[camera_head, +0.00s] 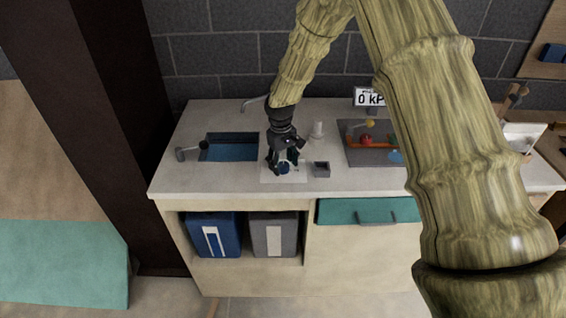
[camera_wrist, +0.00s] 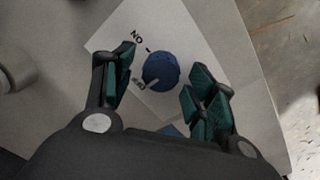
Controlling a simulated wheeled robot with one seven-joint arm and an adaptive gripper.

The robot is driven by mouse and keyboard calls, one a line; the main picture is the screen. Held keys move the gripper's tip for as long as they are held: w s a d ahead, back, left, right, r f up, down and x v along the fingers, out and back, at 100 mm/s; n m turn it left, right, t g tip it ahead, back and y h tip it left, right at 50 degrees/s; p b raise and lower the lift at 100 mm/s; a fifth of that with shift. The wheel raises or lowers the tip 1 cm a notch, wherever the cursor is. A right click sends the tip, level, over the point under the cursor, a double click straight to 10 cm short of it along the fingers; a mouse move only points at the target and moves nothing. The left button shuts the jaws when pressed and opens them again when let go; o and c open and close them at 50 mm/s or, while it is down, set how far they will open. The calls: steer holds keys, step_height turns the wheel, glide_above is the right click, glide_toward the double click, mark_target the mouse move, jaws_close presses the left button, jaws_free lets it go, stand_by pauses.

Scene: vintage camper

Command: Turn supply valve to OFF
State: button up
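The supply valve is a round blue knob (camera_wrist: 160,71) on a white label plate (camera_wrist: 113,40) on the counter. In the wrist view "ON" is printed at the plate's upper left and a second label, seemingly "OFF", at the knob's lower left. A pale bar on the knob's lower-left side lies toward that second label. My gripper (camera_wrist: 163,82) is open, with its teal-padded fingers on either side of the knob and visible gaps to it. In the head view my gripper (camera_head: 283,163) points down over the plate (camera_head: 269,179) and partly hides the knob (camera_head: 284,169).
A sink (camera_head: 232,152) lies left of the plate. A small dark square box (camera_head: 321,169) and a white cylinder (camera_head: 318,130) stand just right of my gripper. Farther right are a grey panel (camera_head: 361,157) and a display (camera_head: 369,98) reading "0 kP", partly cut by my arm.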

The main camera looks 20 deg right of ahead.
mark_target(281, 165)
step_height(281, 165, up, 12)
steer(key=shift+a, duration=0.3)
stand_by(0.5)
steer(key=shift+s, duration=0.1)
